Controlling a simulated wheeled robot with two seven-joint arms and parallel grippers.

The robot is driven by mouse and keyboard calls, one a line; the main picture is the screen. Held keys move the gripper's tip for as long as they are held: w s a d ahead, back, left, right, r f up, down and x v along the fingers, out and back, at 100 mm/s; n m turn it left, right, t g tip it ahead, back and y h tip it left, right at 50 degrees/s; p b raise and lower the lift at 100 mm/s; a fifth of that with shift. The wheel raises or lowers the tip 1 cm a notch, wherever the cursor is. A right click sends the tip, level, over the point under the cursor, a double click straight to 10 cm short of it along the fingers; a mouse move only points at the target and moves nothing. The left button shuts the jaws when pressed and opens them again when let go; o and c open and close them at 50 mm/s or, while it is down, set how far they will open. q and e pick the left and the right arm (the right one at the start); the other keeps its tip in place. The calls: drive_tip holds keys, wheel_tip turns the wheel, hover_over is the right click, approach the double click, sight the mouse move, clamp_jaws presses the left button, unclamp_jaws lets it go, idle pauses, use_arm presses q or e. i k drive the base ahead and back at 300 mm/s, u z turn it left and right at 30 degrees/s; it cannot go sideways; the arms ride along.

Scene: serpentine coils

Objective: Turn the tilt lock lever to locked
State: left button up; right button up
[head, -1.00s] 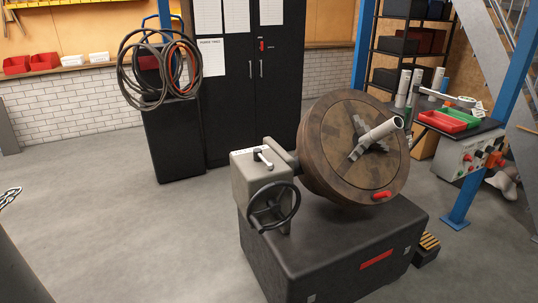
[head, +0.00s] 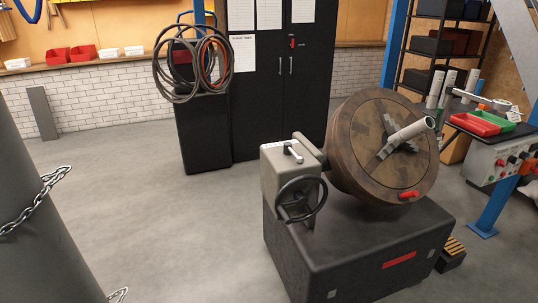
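The tilt lock lever (head: 292,151) is a small light-coloured handle with a dark part, on top of the grey gearbox housing (head: 283,176) of the welding positioner. A black handwheel (head: 301,199) is on the front of the housing. The tilted round brown table (head: 357,165) of the positioner is to the right, with a pipe (head: 409,134) clamped at its middle and a red handle (head: 409,194) near its lower rim. Neither of my grippers shows in the head view. The lever's markings are too small to read.
The positioner stands on a dark box base (head: 345,256). A grey column (head: 30,200) with a chain (head: 38,205) is at the left. A dark cabinet (head: 279,110) stands behind, and a control box (head: 500,160) is at the right. The floor left of the base is clear.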

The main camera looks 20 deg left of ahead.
sight(287, 150)
drive_tip(key=u, duration=0.9)
drive_tip(key=k, duration=1.2)
drive_tip(key=u, duration=0.65)
drive_tip(key=i, duration=1.6)
drive_tip(key=z, duration=1.65)
drive_tip(key=i, duration=0.8)
drive_tip(key=z, duration=0.9)
